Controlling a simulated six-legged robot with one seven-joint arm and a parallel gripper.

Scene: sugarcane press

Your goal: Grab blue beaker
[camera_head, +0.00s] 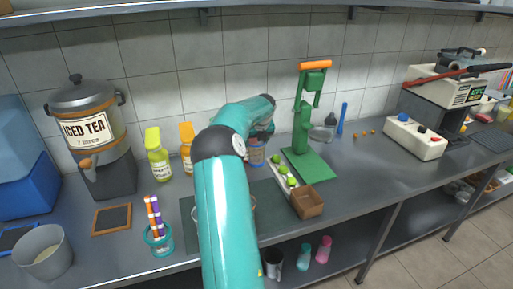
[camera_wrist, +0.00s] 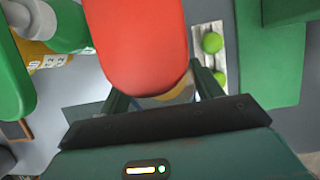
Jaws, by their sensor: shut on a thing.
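My gripper (camera_wrist: 165,95) is shut on a container with a large rounded red top (camera_wrist: 135,40), which stands between its two fingers in the wrist view. The red top hides most of the container's body. In the head view, a small blue container with a reddish label (camera_head: 256,155) is at the end of my arm, just left of the green press. It looks like the held one, and I take it for the blue beaker. Its lower part is close to the counter; I cannot tell whether it touches. My arm hides part of the gripper there.
The green press (camera_head: 312,165) and a tray of limes (camera_head: 281,182) stand close on the right, with a brown box (camera_head: 307,201) in front. Yellow (camera_head: 158,160) and orange-capped (camera_head: 187,150) bottles stand left. A teal cup of markers (camera_head: 158,240) is front left.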

